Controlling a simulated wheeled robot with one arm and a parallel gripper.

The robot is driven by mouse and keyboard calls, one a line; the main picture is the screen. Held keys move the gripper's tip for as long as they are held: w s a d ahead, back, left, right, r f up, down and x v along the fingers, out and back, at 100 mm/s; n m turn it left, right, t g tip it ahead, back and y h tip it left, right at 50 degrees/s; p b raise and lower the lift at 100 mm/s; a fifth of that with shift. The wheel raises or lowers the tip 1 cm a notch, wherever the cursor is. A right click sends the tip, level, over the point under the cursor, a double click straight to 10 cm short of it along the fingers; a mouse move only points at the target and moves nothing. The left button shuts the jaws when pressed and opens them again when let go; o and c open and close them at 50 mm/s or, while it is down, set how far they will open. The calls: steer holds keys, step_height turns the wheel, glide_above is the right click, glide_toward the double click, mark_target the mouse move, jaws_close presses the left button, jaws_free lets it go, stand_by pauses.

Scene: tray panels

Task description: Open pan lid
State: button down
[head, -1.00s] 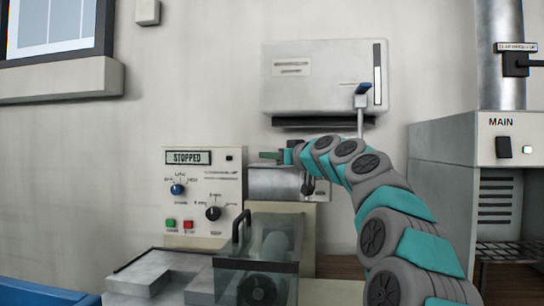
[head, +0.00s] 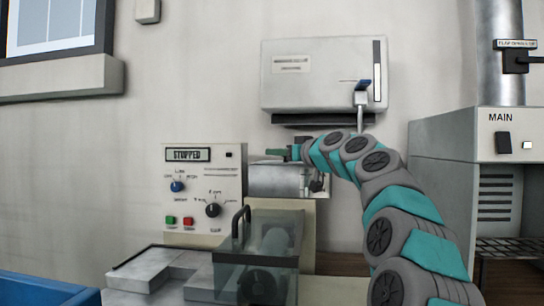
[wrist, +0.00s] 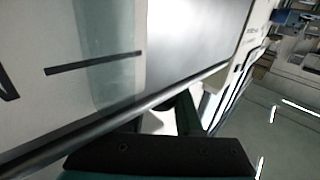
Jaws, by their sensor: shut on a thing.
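In the head view my gripper (head: 277,153) is at the top edge of a grey metal box-like part, which I take to be the pan lid (head: 272,178), right of the control panel. The green jaws look shut on or against its upper edge. In the wrist view a green finger (wrist: 187,116) reaches the edge of a large pale and silver panel, probably the same lid (wrist: 190,45), with a dark line on it. The exact contact is partly hidden by the dark gripper body.
The control panel (head: 186,155) reads STOPPED. A clear box with a black handle (head: 240,222) stands in front. A wall cabinet (head: 312,75) with a blue-tipped lever (head: 361,90) hangs above my arm. A grey MAIN cabinet (head: 445,140) stands right.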

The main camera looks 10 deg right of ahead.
steer(key=s+d, duration=0.1)
steer(key=d, duration=0.2)
steer(key=s+d, duration=0.1)
steer(key=d, duration=0.2)
steer(key=s+d+b, duration=0.1)
steer(key=d, duration=0.2)
steer(key=shift+s+d, duration=0.1)
steer(key=shift+d, duration=0.25)
steer(key=c, duration=0.6)
jaws_free()
steer(key=shift+s, duration=0.1)
steer(key=shift+b+v, duration=1.2)
steer(key=shift+v, duration=2.6)
